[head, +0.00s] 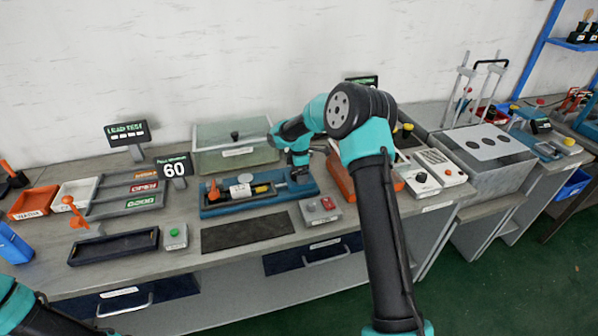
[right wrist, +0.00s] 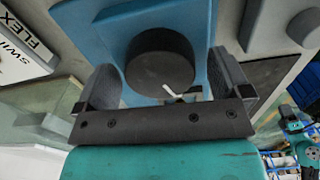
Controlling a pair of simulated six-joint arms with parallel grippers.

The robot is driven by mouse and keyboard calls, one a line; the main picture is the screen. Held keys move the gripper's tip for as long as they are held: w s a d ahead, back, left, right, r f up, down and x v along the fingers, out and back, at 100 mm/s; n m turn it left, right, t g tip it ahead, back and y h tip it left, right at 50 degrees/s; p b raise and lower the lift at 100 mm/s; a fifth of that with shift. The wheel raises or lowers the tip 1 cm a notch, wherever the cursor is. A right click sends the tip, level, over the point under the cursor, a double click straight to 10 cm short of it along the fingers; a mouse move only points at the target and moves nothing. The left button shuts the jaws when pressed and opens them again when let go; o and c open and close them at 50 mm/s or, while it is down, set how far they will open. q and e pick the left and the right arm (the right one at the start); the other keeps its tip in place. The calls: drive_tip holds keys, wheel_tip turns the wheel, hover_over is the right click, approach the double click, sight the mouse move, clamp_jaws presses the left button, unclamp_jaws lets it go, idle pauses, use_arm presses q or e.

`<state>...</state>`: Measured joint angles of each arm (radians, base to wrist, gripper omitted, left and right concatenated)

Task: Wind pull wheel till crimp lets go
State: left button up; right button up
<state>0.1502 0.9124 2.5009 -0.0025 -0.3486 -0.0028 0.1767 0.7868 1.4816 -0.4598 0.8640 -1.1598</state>
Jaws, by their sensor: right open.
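The blue pull tester (head: 218,208) stands on the bench, with a white block (head: 240,191), a dark body with yellow parts (head: 262,189) and a metal rod along it. Its display (head: 174,170) reads 60. The black pull wheel (right wrist: 160,62) shows in the right wrist view with a pale mark near its edge. In the head view my gripper hides the wheel. My right gripper (right wrist: 168,78) is open, with one finger on each side of the wheel; I cannot tell whether they touch it. In the head view it is over the tester's right end (head: 300,172). My left gripper is out of view.
A clear-lidded box (head: 236,146) stands behind the tester. An orange bin (head: 342,178) is close on the right.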

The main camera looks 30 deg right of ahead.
drive_tip(key=c, duration=0.9)
drive_tip(key=shift+m, duration=0.3)
drive_tip(key=shift+m, duration=2.6)
drive_tip(key=o, duration=0.9)
drive_tip(key=shift+r, duration=0.1)
